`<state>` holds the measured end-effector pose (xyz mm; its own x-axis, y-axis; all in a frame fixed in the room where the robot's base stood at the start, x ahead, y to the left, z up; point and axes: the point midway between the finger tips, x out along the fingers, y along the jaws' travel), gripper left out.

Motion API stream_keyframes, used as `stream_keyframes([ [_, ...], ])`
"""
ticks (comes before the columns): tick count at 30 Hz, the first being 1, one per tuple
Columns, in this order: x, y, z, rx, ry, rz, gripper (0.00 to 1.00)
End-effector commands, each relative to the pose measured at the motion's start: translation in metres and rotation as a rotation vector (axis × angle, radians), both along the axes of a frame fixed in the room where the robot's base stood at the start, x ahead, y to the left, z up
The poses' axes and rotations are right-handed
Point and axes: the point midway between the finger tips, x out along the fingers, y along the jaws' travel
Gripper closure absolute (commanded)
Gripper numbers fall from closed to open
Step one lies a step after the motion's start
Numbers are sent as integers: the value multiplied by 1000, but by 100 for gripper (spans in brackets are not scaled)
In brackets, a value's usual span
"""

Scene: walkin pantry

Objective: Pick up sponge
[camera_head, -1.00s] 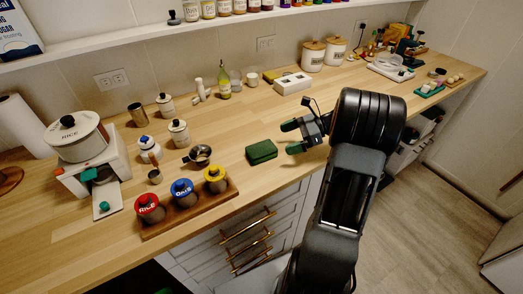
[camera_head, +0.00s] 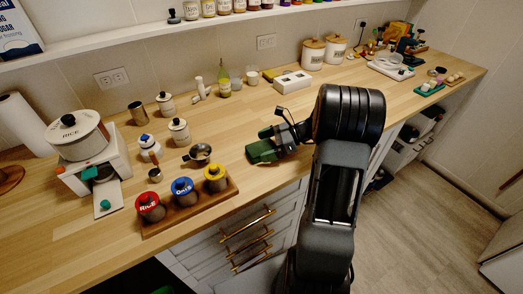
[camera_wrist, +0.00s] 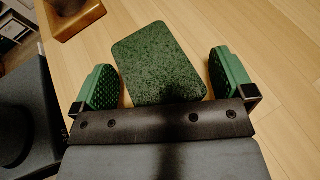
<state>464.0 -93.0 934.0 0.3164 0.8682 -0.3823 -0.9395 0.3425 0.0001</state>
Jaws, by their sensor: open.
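The sponge (camera_wrist: 158,62) is a dark green, speckled rectangular block lying on the wooden counter. In the wrist view it lies between the two green finger pads of my gripper (camera_wrist: 168,82), slightly tilted, with a gap on each side. My gripper is open and not closed on it. In the head view my gripper (camera_head: 268,142) is over the sponge (camera_head: 261,153) near the counter's front edge and hides part of it.
A wooden tray (camera_head: 163,227) with red, blue and yellow-lidded canisters stands at the left front. A metal cup (camera_head: 200,153) is left of the sponge. A white box (camera_head: 292,81) stands behind. Counter right of the gripper is clear.

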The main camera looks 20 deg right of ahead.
Motion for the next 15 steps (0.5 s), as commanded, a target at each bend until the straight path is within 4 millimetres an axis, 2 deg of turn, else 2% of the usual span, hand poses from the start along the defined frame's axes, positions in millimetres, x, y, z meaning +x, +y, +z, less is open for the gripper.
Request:
stream_keyframes([
  [2,0,0,0,0,0,0,0],
  [15,0,-1,0,0,0,0,41],
])
